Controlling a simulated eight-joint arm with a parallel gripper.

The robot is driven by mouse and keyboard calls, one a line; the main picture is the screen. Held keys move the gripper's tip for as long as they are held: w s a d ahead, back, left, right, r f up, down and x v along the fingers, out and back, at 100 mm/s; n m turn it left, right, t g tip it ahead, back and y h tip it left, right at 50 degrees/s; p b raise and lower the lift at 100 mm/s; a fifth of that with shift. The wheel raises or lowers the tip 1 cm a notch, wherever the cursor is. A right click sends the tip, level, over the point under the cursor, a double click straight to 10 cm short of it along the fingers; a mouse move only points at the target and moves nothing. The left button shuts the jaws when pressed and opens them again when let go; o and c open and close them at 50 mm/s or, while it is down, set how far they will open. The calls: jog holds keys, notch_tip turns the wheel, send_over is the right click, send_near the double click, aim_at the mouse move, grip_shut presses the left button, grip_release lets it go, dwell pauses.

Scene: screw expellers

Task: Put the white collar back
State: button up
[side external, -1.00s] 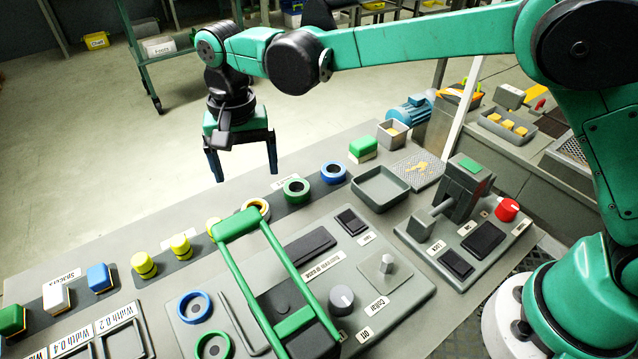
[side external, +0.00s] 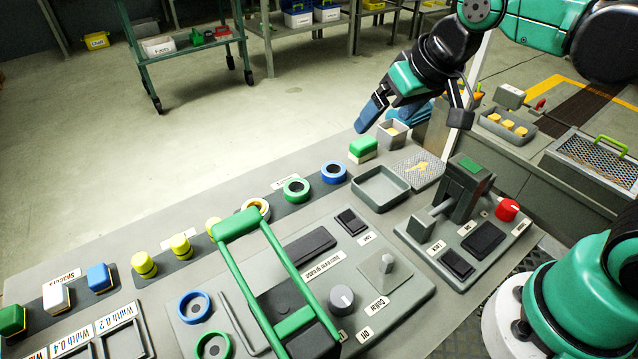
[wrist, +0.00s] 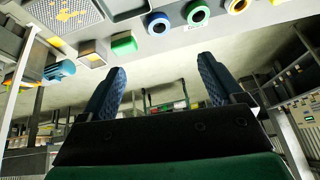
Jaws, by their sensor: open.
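My gripper (side external: 414,115) is open and empty. In the side external view it is tilted above the back edge of the bench, near the small grey bin. In the wrist view its two blue fingers (wrist: 163,70) are spread apart with nothing between them. A pale yellowish-white ring (side external: 256,207) lies in the back row of rings, partly behind the green handle; I cannot tell if it is the white collar. Beside it are a green ring (side external: 296,190) and a blue ring (side external: 333,172).
A green U-shaped handle (side external: 236,224) stands up over the middle of the bench. The grey bin (side external: 392,134), a green-and-white block (side external: 363,149) and an empty tray (side external: 380,188) are near my gripper. A clamp-like fixture (side external: 462,190) and a red knob (side external: 507,209) stand to the right.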

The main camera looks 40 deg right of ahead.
jog(key=shift+n+t+h, duration=0.3)
jog(key=shift+n+t, duration=0.1)
jog(key=shift+t, duration=0.3)
jog(key=shift+s+d+f, duration=1.25)
jog(key=shift+s, duration=0.25)
